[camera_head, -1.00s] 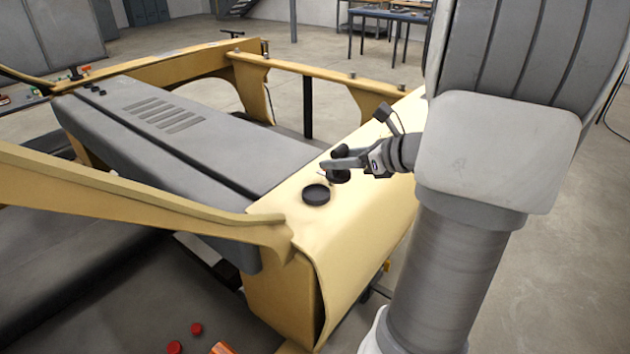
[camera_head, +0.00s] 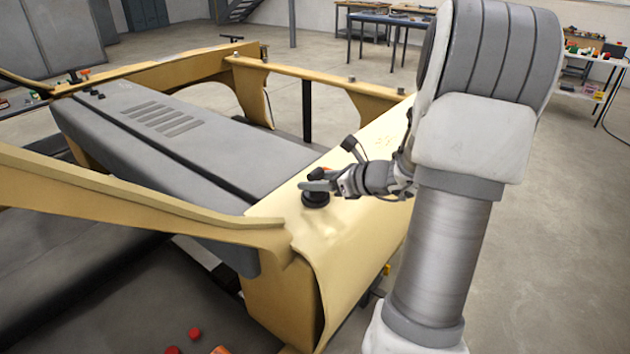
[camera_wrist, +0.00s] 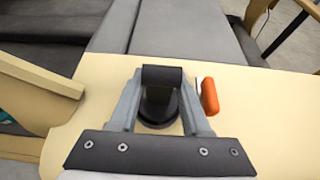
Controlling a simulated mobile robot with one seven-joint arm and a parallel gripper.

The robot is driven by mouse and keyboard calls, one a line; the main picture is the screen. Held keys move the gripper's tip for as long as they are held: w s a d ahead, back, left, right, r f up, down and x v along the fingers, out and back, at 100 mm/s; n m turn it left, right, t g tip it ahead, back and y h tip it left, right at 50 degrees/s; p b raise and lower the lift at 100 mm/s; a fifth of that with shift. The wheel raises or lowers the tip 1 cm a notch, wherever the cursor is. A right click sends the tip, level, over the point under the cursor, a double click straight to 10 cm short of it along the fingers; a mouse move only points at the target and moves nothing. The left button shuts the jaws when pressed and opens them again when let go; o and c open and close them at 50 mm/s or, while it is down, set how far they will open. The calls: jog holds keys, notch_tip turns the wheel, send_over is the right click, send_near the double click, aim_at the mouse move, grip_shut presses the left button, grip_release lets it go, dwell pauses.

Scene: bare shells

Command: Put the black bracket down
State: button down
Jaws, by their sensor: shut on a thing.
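My gripper (camera_head: 322,184) is over the yellow panel (camera_head: 365,225). In the wrist view its two grey fingers are shut on the black bracket (camera_wrist: 162,75), a dark piece across the fingertips. A round black disc (camera_head: 315,200) on the panel is directly below the gripper and partly hidden by it. The disc also shows in the wrist view (camera_wrist: 158,122), between the fingers and behind the bracket. I cannot tell whether the bracket touches the disc.
An orange object (camera_wrist: 209,96) is on the panel close to the right finger. A grey vented cover (camera_head: 170,130) and a yellow frame rail (camera_head: 120,190) lie to the left. The panel nearer the front is clear.

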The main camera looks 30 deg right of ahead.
jog(key=shift+f+b, duration=0.3)
jog(key=shift+c, duration=1.8)
grip_release()
jog(key=shift+r, duration=0.1)
jog(key=shift+r+p, duration=0.25)
jog(key=shift+p, duration=0.15)
jog(key=v, duration=1.2)
jog(key=shift+f, duration=0.1)
